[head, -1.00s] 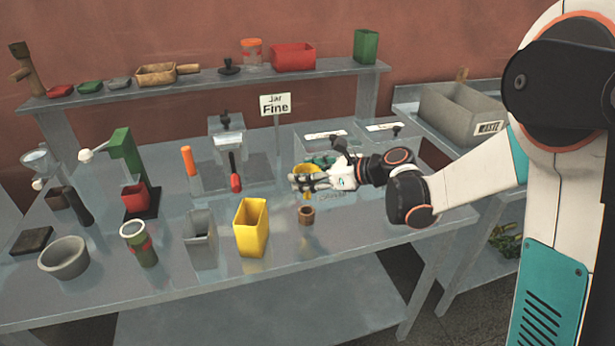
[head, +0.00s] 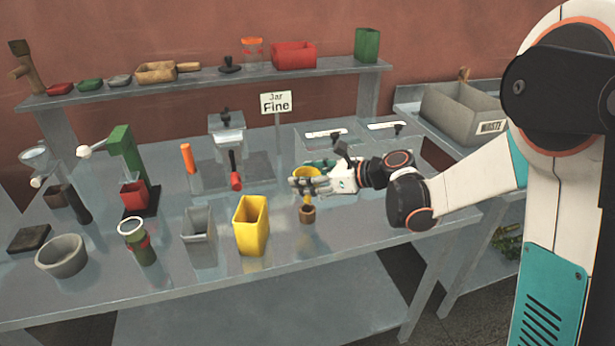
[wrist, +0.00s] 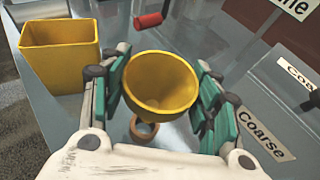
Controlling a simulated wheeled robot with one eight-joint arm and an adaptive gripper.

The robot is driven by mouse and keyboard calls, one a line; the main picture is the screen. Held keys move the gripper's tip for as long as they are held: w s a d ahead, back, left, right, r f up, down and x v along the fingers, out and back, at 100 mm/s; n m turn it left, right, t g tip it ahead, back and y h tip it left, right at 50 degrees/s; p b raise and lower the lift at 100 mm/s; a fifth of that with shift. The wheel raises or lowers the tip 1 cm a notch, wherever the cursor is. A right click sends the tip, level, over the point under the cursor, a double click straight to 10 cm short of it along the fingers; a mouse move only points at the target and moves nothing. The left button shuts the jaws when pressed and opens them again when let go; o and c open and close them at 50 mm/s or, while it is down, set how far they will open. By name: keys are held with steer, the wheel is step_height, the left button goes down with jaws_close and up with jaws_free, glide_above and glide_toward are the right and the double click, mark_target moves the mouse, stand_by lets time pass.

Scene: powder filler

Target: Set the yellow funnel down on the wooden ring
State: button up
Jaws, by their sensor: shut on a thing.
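The yellow funnel (wrist: 160,82) is held upright between the two green-padded fingers of my gripper (wrist: 163,92) in the wrist view. In the head view the funnel (head: 307,174) shows partly behind the fingers of my gripper (head: 310,184), with its narrow spout pointing down. The wooden ring (head: 307,214) stands on the table just under the funnel. The ring also shows in the wrist view (wrist: 143,131), partly hidden below the funnel bowl. In the head view the spout reaches down close to the ring's top; I cannot tell whether they touch.
A yellow open container (head: 251,225) stands to the left of the ring, with a grey container (head: 198,238) beyond it. A "Coarse" label (wrist: 265,135) lies right of my gripper in the wrist view. Table in front of the ring is clear.

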mark_target(308, 201)
steer(key=shift+f+b, duration=2.15)
steer(key=shift+f, duration=0.75)
steer(key=shift+f+b, duration=0.5)
steer(key=shift+f, duration=0.05)
steer(key=o, duration=1.1)
